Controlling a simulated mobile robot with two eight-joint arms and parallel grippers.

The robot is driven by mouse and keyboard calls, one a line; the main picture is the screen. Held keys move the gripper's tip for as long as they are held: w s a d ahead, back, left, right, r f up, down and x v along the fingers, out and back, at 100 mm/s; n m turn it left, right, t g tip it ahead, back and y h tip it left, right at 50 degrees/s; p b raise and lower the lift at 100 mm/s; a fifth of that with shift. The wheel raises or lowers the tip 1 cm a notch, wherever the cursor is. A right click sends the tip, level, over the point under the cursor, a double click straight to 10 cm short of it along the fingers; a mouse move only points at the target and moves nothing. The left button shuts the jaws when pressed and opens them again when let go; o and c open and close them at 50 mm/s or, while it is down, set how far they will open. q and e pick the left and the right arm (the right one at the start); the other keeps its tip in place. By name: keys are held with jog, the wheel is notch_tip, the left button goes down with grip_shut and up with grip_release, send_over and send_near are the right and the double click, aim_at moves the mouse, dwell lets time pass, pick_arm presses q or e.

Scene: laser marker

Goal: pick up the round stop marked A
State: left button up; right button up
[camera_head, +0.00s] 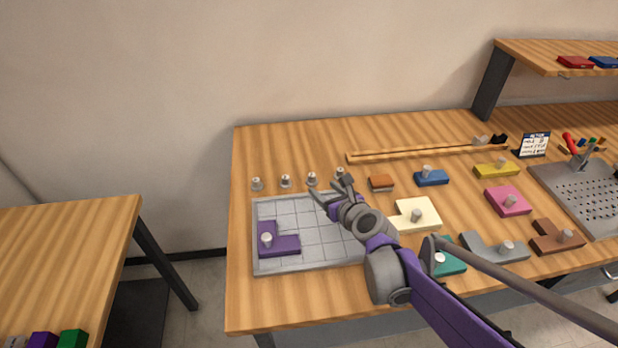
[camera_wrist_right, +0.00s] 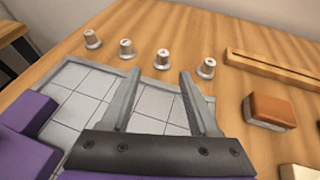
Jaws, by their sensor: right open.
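Several small grey round stops stand in a row along the back edge of the gridded plate (camera_head: 330,248). In the head view they are the far left stop (camera_head: 256,184), the second stop (camera_head: 286,181), the third stop (camera_head: 312,179) and the right stop (camera_head: 340,173). Their letters are too small to read, so I cannot tell which is A. My right gripper (camera_head: 331,189) is open and empty over the plate's back edge. In the right wrist view, the third stop (camera_wrist_right: 163,58) shows between the fingertips, beyond them, and the right stop (camera_wrist_right: 207,68) is outside the right finger.
A purple L-shaped block (camera_head: 282,246) lies on the plate's left side. An orange-brown block (camera_head: 381,183), a cream block (camera_head: 416,215) and other knobbed blocks lie to the right. A long wooden rail (camera_head: 425,153) lies behind. The table's back left is clear.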

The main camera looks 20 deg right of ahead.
aim_at(313, 178)
jog(key=x, duration=0.3)
jog(key=shift+w+a+f, duration=0.1)
jog(key=shift+w+f, duration=0.05)
jog(key=x, duration=0.5)
jog(key=shift+w+d+f+b, duration=0.1)
jog(key=shift+w+d+b, duration=0.2)
jog(key=shift+d+b, duration=0.05)
grip_shut()
